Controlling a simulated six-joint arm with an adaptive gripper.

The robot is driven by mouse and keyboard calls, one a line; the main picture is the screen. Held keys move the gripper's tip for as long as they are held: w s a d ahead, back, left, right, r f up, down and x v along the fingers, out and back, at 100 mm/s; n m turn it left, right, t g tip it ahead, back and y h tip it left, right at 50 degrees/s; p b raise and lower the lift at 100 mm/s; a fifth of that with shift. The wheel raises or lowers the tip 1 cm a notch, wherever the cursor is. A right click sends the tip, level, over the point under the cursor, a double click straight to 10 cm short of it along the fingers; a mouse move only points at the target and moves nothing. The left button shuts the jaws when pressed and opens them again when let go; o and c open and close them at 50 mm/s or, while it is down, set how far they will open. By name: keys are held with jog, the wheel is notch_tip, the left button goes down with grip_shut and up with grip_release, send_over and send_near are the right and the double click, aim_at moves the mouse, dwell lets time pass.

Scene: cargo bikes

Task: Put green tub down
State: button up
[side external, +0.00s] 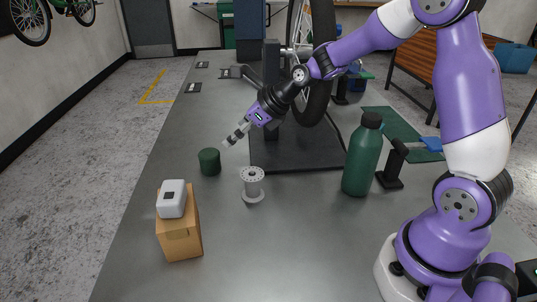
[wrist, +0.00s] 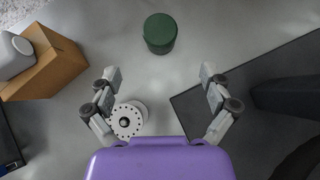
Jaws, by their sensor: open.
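The green tub (side external: 209,162) is a small dark green cylinder with a lid. It stands upright on the grey bench top, left of the middle in the side external view. In the wrist view the tub (wrist: 160,33) is at the top centre, beyond my fingertips. My gripper (side external: 232,136) is above the bench, up and to the right of the tub, and apart from it. In the wrist view my gripper (wrist: 159,73) has its fingers spread wide, with nothing between the tips.
A silver spool (side external: 252,184) stands near the tub. A cardboard box (side external: 179,230) with a white device (side external: 172,198) on it is at front left. A green bottle (side external: 362,155) stands at right by a dark mat (side external: 300,157). A bike wheel (side external: 318,60) rises behind. Bench left of the tub is clear.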

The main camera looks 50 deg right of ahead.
jog(key=s+r+n+g+h, duration=0.1)
jog(key=s+r+n, duration=0.2)
jog(key=s+n, duration=0.8)
jog(key=s+a+r+n+g+h, duration=0.1)
jog(key=s+r+n, duration=0.3)
jog(key=s+n, duration=0.7)
jog(key=n+h, duration=0.1)
jog(key=n, duration=0.8)
jog(key=shift+a+n+g, duration=0.15)
jog(key=shift+n+g, duration=0.15)
jog(key=shift+g, duration=0.1)
